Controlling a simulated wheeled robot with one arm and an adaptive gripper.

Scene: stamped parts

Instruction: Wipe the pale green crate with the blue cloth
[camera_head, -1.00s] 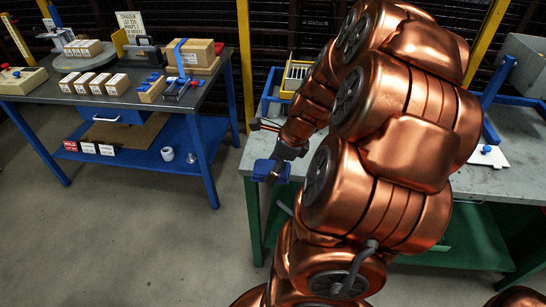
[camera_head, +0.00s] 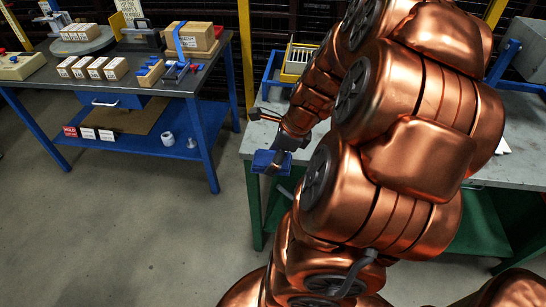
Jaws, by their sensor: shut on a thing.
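My gripper (camera_head: 272,160) is at the end of my copper-coloured arm, beside the front left corner of the grey-topped right bench. It is shut on a blue piece that looks like the blue cloth (camera_head: 263,161). The cloth is held in front of the bench edge, and I cannot tell whether it touches anything. I cannot make out a pale green crate; my arm hides much of the right bench.
The grey right bench (camera_head: 258,140) has green legs and carries a blue frame (camera_head: 268,85) and a yellow rack (camera_head: 297,62). The left bench (camera_head: 140,88) holds small boxes, a carton (camera_head: 196,38) and blue tools. Clear floor lies between and before them.

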